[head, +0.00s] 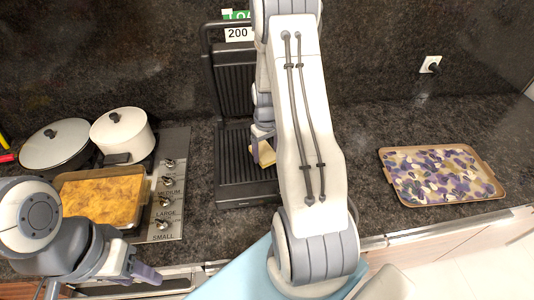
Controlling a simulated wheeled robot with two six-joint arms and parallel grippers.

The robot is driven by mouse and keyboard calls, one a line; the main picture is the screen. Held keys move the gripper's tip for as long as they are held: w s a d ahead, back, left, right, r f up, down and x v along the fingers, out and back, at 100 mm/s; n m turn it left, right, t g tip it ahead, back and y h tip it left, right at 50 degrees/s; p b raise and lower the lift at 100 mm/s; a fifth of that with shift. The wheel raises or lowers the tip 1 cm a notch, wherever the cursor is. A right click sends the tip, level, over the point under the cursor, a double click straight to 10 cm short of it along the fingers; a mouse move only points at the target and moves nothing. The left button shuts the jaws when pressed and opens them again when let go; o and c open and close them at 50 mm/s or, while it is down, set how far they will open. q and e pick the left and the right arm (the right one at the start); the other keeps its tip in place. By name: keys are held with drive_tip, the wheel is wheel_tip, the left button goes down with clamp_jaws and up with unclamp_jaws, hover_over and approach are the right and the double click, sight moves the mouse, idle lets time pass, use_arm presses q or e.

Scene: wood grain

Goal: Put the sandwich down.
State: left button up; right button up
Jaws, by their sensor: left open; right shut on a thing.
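The sandwich (264,154) is a small light-brown slab, partly hidden behind my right arm. My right gripper (262,140) is shut on it, over the ribbed lower plate of an open black grill press (232,165). I cannot tell whether the sandwich touches the plate. My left gripper (140,272) is open and empty at the lower left, in front of the counter edge.
The grill's ribbed lid (230,85) stands raised at the back, by a "200" sign. A stove with pots (122,135) and a baking dish (102,200) is on the left. A patterned tray (440,175) lies on the right. Counter between grill and tray looks clear.

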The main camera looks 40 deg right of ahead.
drive_tip(key=shift+f+p, duration=0.35)
drive_tip(key=shift+f, duration=0.6)
drive_tip(key=shift+d+f, duration=0.1)
drive_tip(key=shift+f, duration=0.1)
drive_tip(key=shift+f, duration=0.1)
drive_tip(key=shift+f, duration=0.15)
drive_tip(key=o, duration=1.2)
drive_tip(key=shift+o, duration=0.2)
